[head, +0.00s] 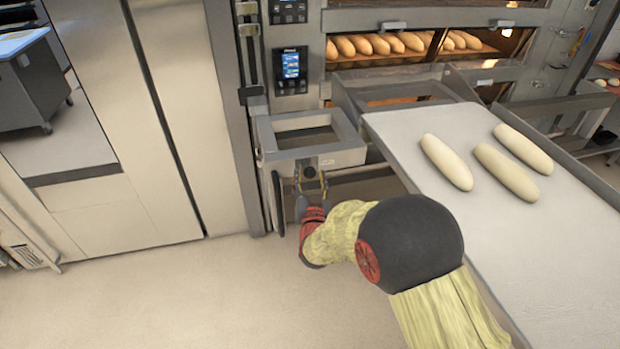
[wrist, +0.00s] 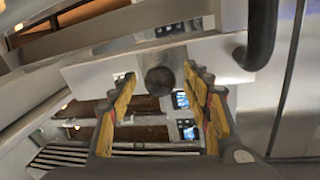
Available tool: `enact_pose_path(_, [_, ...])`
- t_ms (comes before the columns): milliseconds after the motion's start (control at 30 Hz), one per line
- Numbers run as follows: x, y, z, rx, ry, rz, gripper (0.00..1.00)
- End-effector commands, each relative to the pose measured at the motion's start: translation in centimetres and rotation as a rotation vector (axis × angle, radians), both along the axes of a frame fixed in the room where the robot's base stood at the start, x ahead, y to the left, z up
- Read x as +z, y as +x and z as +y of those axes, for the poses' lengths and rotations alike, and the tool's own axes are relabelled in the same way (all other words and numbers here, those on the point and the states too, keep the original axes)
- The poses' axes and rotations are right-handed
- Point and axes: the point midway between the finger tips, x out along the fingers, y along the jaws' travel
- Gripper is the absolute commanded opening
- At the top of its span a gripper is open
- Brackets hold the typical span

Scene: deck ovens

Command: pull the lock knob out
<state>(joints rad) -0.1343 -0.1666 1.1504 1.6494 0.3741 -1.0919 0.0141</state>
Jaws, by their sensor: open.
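The lock knob (wrist: 160,80) is a dark round knob on the front of a grey metal bracket. In the head view the knob (head: 309,172) shows small at the bracket's front face. My gripper (head: 311,184) is just in front of the knob. In the wrist view its two yellow-padded fingers stand apart, one to each side of the knob. The gripper is open and holds nothing. I cannot tell whether either finger touches the knob.
The grey rectangular frame (head: 351,157) carries the knob below the oven control panel. A loader board (head: 520,235) with three pale loaves lies right of my arm. A dark curved handle (wrist: 262,35) is right of the fingers in the wrist view. Floor (head: 150,300) at left is clear.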

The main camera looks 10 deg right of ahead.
Motion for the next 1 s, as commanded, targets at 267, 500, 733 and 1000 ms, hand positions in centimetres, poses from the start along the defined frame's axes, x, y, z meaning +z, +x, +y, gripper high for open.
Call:
enact_pose_path(267, [0.04, -0.01, -0.01, 0.000, 0.000, 0.000, 0.43])
enact_pose_path(500, [0.03, -0.02, 0.00, 0.000, 0.000, 0.000, 0.29])
enact_pose_path(733, [0.03, -0.03, 0.00, 0.000, 0.000, 0.000, 0.16])
enact_pose_path(1000, [0.03, -0.03, 0.00, 0.000, 0.000, 0.000, 0.01])
